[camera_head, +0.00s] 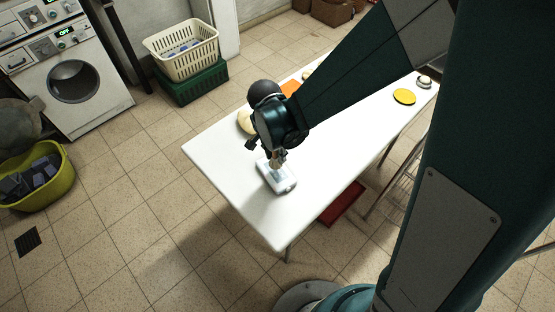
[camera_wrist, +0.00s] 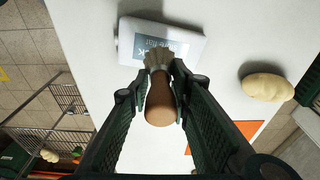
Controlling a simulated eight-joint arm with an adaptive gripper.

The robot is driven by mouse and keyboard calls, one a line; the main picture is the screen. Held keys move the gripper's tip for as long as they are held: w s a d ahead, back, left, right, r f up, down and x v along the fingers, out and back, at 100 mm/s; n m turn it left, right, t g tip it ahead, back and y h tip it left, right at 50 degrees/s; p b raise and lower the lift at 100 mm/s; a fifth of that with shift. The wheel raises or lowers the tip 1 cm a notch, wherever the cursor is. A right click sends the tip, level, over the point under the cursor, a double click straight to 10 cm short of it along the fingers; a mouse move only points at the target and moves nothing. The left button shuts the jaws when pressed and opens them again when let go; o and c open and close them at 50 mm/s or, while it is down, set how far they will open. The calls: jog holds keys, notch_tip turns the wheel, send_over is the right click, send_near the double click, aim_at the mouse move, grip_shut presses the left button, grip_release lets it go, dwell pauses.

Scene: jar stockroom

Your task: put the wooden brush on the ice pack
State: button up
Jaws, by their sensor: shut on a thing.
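The wooden brush (camera_wrist: 160,102) has a brown rounded handle and pale bristles. My gripper (camera_wrist: 160,78) is shut on it, with one finger on each side. The ice pack (camera_wrist: 195,45) is a white slab with a grey printed label, lying flat on the white table; it also shows in the head view (camera_head: 285,186). The bristle end overlaps the near edge of the ice pack in the wrist view. In the head view my gripper (camera_head: 278,159) is over the pack's far part. I cannot tell whether the brush touches the pack.
The white table (camera_head: 225,150) has free room left of and in front of the pack. A beige potato-like thing (camera_wrist: 267,87) and an orange sheet (camera_wrist: 240,129) lie nearby. A yellow disc (camera_head: 404,96) lies at the far right end. A wire rack (camera_wrist: 68,98) stands beside the table.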

jog(key=shift+f+b, duration=0.45)
jog(key=shift+f, duration=1.6)
jog(key=shift+f, duration=0.2)
jog(key=o, duration=0.9)
jog(key=shift+r, duration=0.1)
jog(key=shift+r, duration=0.2)
jog(key=shift+s+a+r+p, duration=0.2)
jog(key=shift+r+p, duration=0.2)
jog(key=shift+r, duration=1.55)
jog(key=shift+s+a+r+p, duration=0.25)
jog(key=shift+r+p, duration=0.15)
jog(key=shift+r, duration=1.55)
jog(key=shift+s+a+r+p, duration=0.2)
jog(key=shift+r+p, duration=0.2)
jog(key=shift+r, duration=1.55)
